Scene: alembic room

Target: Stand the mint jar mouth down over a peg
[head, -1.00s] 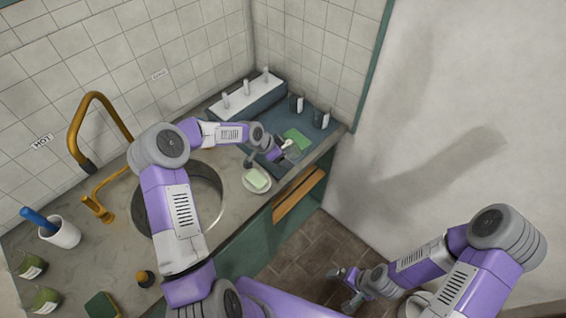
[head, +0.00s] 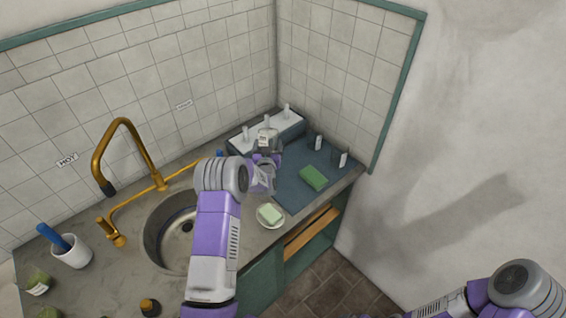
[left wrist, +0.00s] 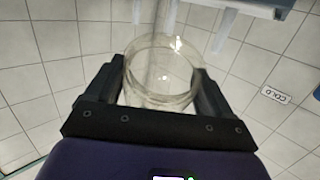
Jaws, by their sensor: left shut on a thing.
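The mint jar (left wrist: 160,85) is clear glass, held between the fingers of my left gripper (left wrist: 160,95) in the left wrist view. In the head view the jar (head: 267,138) is small, with a pale patch on it. My left gripper (head: 265,157) is shut on it at the rack. The white-topped rack (head: 238,144) carries upright pegs. The middle peg (head: 266,121) shows just above the jar; in the left wrist view a peg (left wrist: 166,35) lines up with the jar's mouth. I cannot tell whether the peg is inside or behind it. My right gripper is out of view.
A soap dish (head: 270,217) stands near the counter edge. The sink (head: 165,240) and brass tap (head: 122,132) lie left. A tiled wall closes the back.

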